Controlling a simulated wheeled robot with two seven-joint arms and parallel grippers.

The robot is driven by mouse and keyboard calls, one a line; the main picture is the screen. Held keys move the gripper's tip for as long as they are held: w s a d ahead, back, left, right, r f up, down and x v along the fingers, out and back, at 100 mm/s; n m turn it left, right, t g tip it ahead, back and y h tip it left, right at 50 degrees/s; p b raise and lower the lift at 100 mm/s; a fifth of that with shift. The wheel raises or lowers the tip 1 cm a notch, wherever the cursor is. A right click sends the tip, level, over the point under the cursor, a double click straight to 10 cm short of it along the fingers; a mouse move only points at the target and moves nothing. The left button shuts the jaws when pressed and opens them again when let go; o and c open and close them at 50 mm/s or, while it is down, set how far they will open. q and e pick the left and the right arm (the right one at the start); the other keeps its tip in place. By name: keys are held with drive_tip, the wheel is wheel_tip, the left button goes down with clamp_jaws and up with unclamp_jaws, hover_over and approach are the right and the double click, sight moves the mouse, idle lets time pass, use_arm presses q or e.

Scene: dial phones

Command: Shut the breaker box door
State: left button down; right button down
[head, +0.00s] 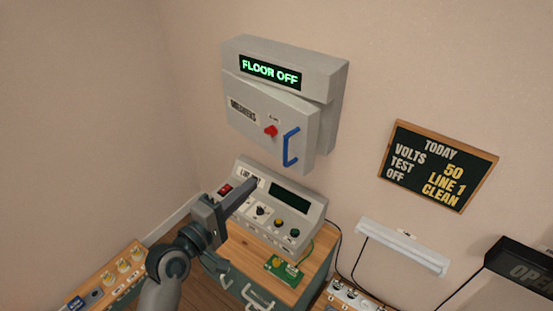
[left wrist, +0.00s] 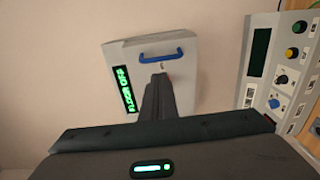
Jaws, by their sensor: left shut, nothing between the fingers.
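The grey breaker box (head: 335,105) hangs on the wall under a green "FLOOR OFF" sign. Its door (head: 240,125) stands slightly ajar, its right edge swung out from the box. The door has a red knob (head: 270,131) and a blue handle (head: 290,147). In the left wrist view the handle (left wrist: 160,55) lies just beyond the fingertips, on the door face (left wrist: 185,75). My left gripper (head: 254,184) is shut and empty, below the door and in front of the console; its fingers also show in the left wrist view (left wrist: 160,82). My right gripper is out of view.
A console (head: 310,212) with a dark screen and knobs stands on a wooden-topped cabinet (head: 245,245) below the box. A green circuit board (head: 284,270) lies there. A chalkboard (head: 437,165) and a white lamp (head: 402,245) are to the right. Wall around the box is clear.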

sight(285, 153)
use_arm(q)
drive_tip(key=p+x, duration=0.3)
drive_tip(key=x, duration=0.9)
drive_tip(key=shift+w+d, duration=0.25)
drive_tip(key=shift+w, duration=0.05)
